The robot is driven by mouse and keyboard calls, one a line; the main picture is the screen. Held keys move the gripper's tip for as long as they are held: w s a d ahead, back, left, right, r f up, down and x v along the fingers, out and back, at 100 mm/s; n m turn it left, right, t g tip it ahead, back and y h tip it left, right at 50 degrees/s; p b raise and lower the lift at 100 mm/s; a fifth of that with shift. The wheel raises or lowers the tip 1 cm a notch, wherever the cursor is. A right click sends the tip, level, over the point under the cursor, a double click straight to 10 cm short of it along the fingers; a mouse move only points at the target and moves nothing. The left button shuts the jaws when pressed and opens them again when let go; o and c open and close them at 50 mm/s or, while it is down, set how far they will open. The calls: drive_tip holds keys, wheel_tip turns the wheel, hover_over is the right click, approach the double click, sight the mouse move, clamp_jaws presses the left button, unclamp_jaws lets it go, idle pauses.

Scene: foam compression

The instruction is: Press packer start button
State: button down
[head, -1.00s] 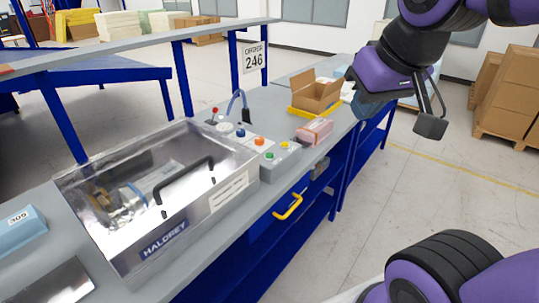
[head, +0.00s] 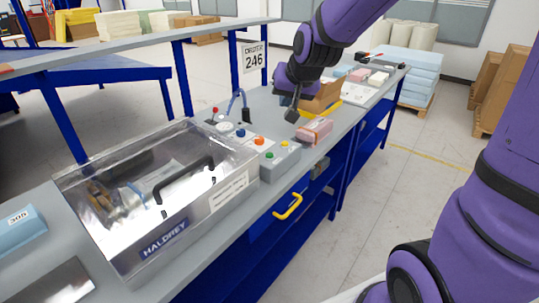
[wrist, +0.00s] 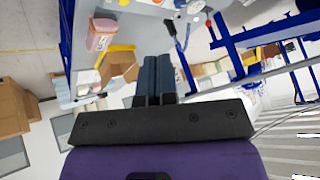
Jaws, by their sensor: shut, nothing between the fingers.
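The packer (head: 150,250), labelled HALDREY, sits on the bench with its clear lid down and a black handle on top. At its right end is a grey control box (head: 280,166) with a green button (head: 270,155) and a yellow button (head: 284,144). An orange-red button (head: 259,141) and a blue one (head: 240,132) are just behind. I cannot read any button labels. My gripper (head: 292,115) is over the bench, behind and right of the buttons, apart from them. In the wrist view its fingers (wrist: 155,78) are together and empty.
A pink block (head: 314,130) lies right of the control box, close to my gripper. An open cardboard box (head: 322,96) stands behind it. A blue cable (head: 236,100) rises behind the buttons. A yellow drawer handle (head: 288,207) sticks out from the bench front.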

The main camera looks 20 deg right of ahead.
sight(271, 154)
drive_tip(key=w+d+f+m+t, duration=0.1)
drive_tip(key=w+f+m, duration=0.3)
drive_tip(key=w+f, duration=0.8)
drive_tip(key=shift+w+d+f+t, duration=0.2)
drive_tip(key=shift+w+t, duration=0.2)
drive_tip(key=shift+w, duration=0.05)
drive_tip(key=shift+f, duration=4.4)
drive_tip(key=shift+f, duration=0.1)
drive_tip(key=shift+f, duration=0.35)
drive_tip(key=shift+f, duration=0.4)
drive_tip(key=shift+r, duration=0.85)
